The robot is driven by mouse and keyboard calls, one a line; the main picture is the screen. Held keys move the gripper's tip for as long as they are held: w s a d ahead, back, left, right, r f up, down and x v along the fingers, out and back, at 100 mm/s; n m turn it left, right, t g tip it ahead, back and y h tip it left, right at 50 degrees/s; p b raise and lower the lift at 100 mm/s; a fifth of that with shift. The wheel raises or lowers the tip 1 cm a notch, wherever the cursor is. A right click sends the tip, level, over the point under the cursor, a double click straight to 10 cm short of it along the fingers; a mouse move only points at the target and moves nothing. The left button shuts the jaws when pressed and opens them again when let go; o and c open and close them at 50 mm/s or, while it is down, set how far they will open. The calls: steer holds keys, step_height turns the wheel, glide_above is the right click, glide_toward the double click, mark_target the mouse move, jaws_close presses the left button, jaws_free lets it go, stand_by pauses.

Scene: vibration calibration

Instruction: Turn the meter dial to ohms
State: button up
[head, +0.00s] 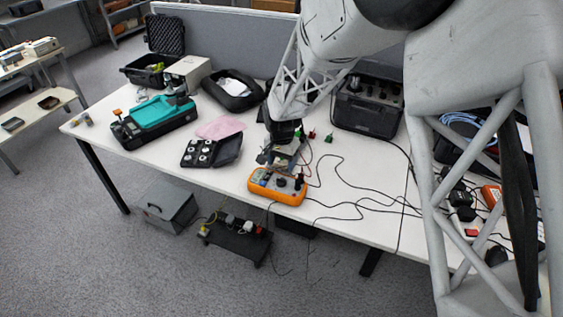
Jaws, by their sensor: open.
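The orange meter (265,190) lies on the white table near its front edge, in the middle of the head view. Its dark dial (282,183) faces up, and dark leads run from its right end. My gripper (282,163) points down just behind the meter, close above the dial in the picture. It is open, with no object visible between its fingers. The fingertips are small, and I cannot tell whether they touch the meter. The dial's setting is too small to read.
A black case with round silvery parts (203,152) lies open left of the meter. Small red and green clips (328,138) and loose black cables (345,185) lie to the right. A teal-topped instrument (158,115) stands further left. The white tabletop (225,178) is bare left of the meter.

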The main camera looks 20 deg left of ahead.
mark_target(281, 179)
steer(key=shift+s+f, duration=0.1)
steer(key=shift+s, duration=0.15)
stand_by(0.3)
steer(key=shift+f, duration=3.9)
steer(key=c, duration=0.9)
